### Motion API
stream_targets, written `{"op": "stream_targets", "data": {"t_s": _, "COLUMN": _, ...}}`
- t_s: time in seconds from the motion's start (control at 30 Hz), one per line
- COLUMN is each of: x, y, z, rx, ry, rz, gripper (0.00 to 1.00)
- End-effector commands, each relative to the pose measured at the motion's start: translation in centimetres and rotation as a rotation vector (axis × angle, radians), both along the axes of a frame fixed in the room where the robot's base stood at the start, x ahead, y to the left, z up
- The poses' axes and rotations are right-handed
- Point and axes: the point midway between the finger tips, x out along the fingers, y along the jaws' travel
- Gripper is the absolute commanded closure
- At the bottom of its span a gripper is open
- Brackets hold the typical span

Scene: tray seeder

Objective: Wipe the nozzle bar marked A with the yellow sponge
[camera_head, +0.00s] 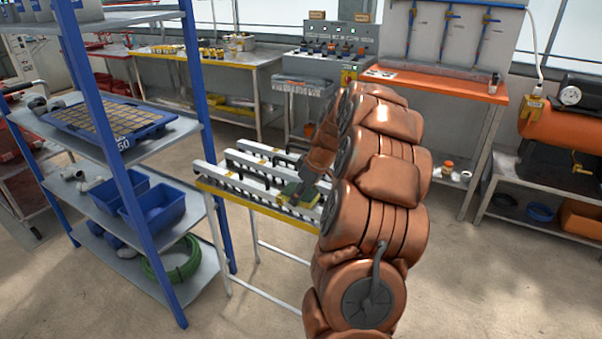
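White nozzle bars with rows of dark nozzles lie on a low stand (263,209) with a yellow front edge. One bar (213,175) is at the near left, another (238,158) is behind it, and a further bar (257,147) is at the back. I cannot read any letter on them. My arm hides the stand's right end. I cannot tell whether the sponge touches a bar.
A blue-posted shelf (112,150) with a seed tray, blue bins (158,209) and a green hose (176,262) stands close on the left. An orange-topped bench (440,82) and an orange tank (560,130) are at the back right. The floor at lower right is clear.

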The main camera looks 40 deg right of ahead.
Motion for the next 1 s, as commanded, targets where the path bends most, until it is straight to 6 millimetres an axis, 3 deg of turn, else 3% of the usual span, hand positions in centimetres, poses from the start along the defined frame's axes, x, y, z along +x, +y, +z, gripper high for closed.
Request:
{"op": "stream_targets", "data": {"t_s": 0.03, "x": -0.1, "y": -0.4, "z": 1.2, "rx": -0.007, "ry": -0.006, "rz": -0.006, "gripper": 0.67}}
{"op": "stream_targets", "data": {"t_s": 0.6, "x": -0.1, "y": -0.3, "z": 6.1, "rx": -0.002, "ry": -0.003, "rz": -0.003, "gripper": 0.67}}
{"op": "stream_targets", "data": {"t_s": 1.0, "x": -0.1, "y": -0.1, "z": 6.8, "rx": -0.001, "ry": -0.001, "rz": -0.002, "gripper": 0.67}}
